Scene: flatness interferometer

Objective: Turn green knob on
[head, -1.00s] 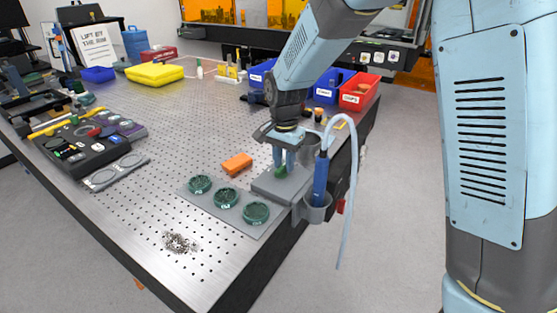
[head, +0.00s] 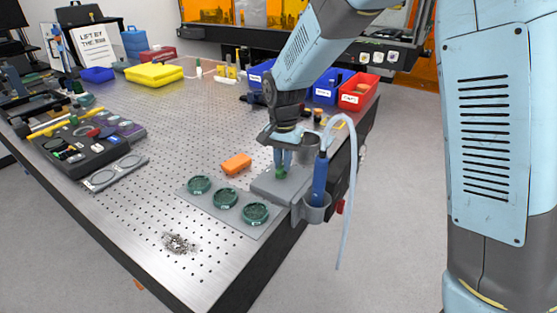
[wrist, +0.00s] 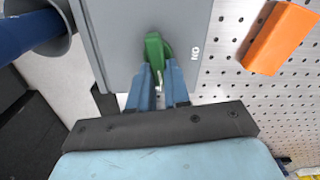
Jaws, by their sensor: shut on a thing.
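The green knob (wrist: 154,50) stands on a grey box (wrist: 116,30), which also shows in the head view (head: 262,185). In the wrist view the word ON is printed on the box to the right of the knob. The knob's handle runs nearly up and down the picture, and its far end does not point at the word. My gripper (wrist: 158,78) points down at the box, with its blue fingers shut on the knob. The fingers hide part of the knob. In the head view only a little green shows beneath my gripper (head: 281,168).
A blue tool (head: 320,180) with a pale hose stands in a holder at the table edge, close right of the box. An orange block (head: 236,164) lies left of it. Several green round dishes (head: 226,198) sit in front. Perforated tabletop (head: 185,130) is free farther left.

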